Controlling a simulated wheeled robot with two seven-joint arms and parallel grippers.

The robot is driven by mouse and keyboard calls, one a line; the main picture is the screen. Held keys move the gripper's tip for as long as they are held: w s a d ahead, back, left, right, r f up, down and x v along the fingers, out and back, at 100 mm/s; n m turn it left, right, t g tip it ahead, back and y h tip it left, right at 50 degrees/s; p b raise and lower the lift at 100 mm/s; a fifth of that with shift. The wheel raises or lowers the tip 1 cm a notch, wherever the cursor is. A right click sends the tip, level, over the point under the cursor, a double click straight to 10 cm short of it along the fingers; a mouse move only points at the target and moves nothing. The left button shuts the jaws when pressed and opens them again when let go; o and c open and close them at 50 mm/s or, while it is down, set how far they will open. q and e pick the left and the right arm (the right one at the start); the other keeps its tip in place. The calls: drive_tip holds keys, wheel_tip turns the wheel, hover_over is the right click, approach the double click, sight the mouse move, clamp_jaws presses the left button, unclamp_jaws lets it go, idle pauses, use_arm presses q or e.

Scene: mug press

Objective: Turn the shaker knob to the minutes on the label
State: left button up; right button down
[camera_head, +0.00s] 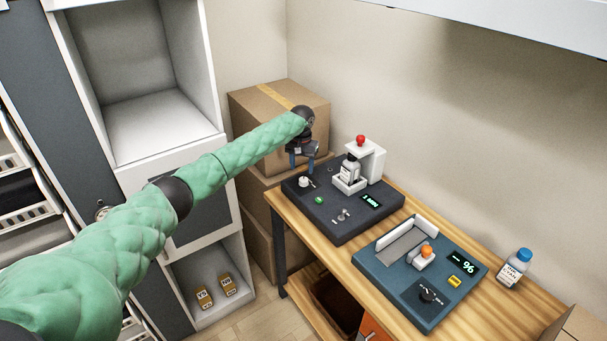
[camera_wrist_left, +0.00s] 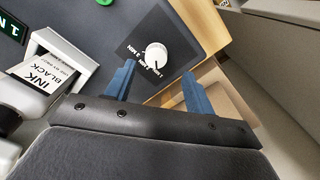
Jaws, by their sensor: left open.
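The shaker (camera_head: 338,213) is a dark box on the wooden table, with a white holder and a red-topped post at its back. A white bottle (camera_head: 350,171) stands in the holder; in the left wrist view its label (camera_wrist_left: 48,72) reads "INK BLACK" above smaller print I cannot read. The shaker knob (camera_head: 304,181) is white and round; it also shows in the left wrist view (camera_wrist_left: 156,54) with "MIN" marks around it. My left gripper (camera_head: 303,160) is open and empty above the knob's end of the shaker. In the wrist view its blue fingers (camera_wrist_left: 157,70) are spread just short of the knob.
The shaker also has a green button (camera_head: 319,200) and a lit green display (camera_head: 371,200). A blue-grey machine (camera_head: 398,281) with an orange-topped part stands to the right. A blue-capped bottle (camera_head: 515,268) is farther right. Cardboard boxes (camera_head: 277,118) stand behind the table's left end.

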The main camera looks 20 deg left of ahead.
sight(304, 179)
use_arm(q)
drive_tip(key=f, duration=0.2)
drive_tip(key=f+p, duration=0.1)
drive_tip(key=w+f, duration=0.1)
drive_tip(key=f, duration=0.1)
drive_tip(key=shift+d+f+p, duration=0.3)
drive_tip(key=shift+d, duration=0.05)
drive_tip(key=shift+s+a+f, duration=0.1)
drive_tip(key=shift+f, duration=0.1)
drive_tip(key=shift+s+r, duration=0.1)
drive_tip(key=shift+s, duration=0.25)
drive_tip(key=shift+w+f, duration=0.15)
drive_tip(key=shift+f, duration=0.05)
drive_tip(key=shift+w+f, duration=0.1)
drive_tip(key=c, duration=1)
use_arm(e)
drive_tip(key=shift+s+d+f, duration=0.4)
drive_tip(key=shift+s+f, duration=0.05)
drive_tip(key=shift+s, duration=0.2)
drive_tip(key=shift+s+d+f, duration=0.4)
drive_tip(key=shift+s, duration=0.2)
